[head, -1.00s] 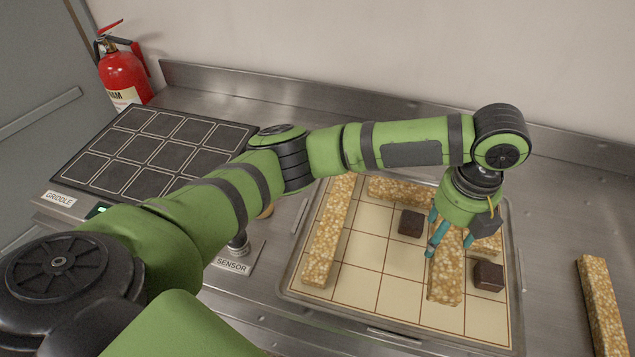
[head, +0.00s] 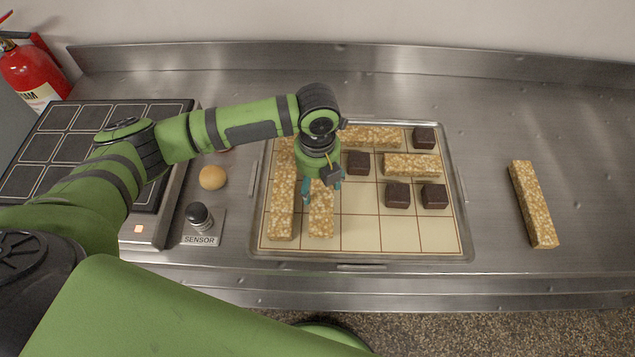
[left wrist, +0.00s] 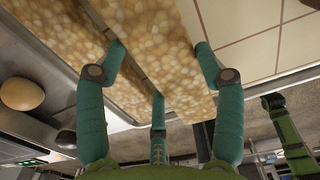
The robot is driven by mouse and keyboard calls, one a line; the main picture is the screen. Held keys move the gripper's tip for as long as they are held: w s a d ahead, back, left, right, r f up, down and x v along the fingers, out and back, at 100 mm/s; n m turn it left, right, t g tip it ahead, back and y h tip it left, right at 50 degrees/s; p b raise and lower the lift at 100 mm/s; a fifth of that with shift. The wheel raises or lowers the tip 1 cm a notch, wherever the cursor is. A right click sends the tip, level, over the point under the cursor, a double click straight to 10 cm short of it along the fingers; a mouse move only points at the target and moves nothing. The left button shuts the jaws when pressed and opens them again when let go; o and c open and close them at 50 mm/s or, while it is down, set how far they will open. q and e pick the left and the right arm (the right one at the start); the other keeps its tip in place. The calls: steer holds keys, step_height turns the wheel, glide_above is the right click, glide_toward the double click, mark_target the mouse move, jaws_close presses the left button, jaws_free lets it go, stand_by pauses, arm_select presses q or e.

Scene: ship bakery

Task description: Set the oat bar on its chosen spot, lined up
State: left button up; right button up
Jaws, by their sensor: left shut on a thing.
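My left gripper (head: 322,187) is shut on a speckled golden oat bar (head: 321,219) over the left part of the gridded tray (head: 361,265). The held oat bar runs lengthwise, front to back, beside another long oat bar (head: 282,213) in the leftmost column. The left wrist view shows the held oat bar (left wrist: 165,50) between the teal fingers (left wrist: 157,90), close alongside the other bar (left wrist: 55,32) and roughly parallel, with a narrow dark gap. I cannot tell whether the held bar touches the tray. Its far end is hidden under the gripper.
On the tray lie a bar (head: 372,136) along the back, a shorter bar (head: 411,165) and several dark cubes, one (head: 358,162) near my gripper. The front middle cells are empty. A loose bar (head: 533,204) lies right; a bun (head: 212,177), sensor (head: 199,217) and griddle (head: 62,147) are left.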

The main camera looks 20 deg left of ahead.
mark_target(317, 185)
arm_select(q)
step_height(317, 185, down, 2)
steer(key=shift+f, duration=0.1)
arm_select(e)
steer(key=shift+a+r, duration=0.35)
steer(key=shift+a, duration=0.15)
arm_select(q)
steer(key=shift+f, duration=0.15)
steer(key=o, duration=1.3)
steer(key=shift+f, duration=0.1)
arm_select(e)
steer(key=shift+d, duration=0.3)
arm_select(q)
steer(key=shift+r, duration=0.3)
step_height(317, 185, up, 12)
steer(key=b, duration=0.2)
arm_select(e)
step_height(317, 185, down, 3)
steer(key=shift+d+r, duration=0.1)
steer(key=shift+r, duration=0.1)
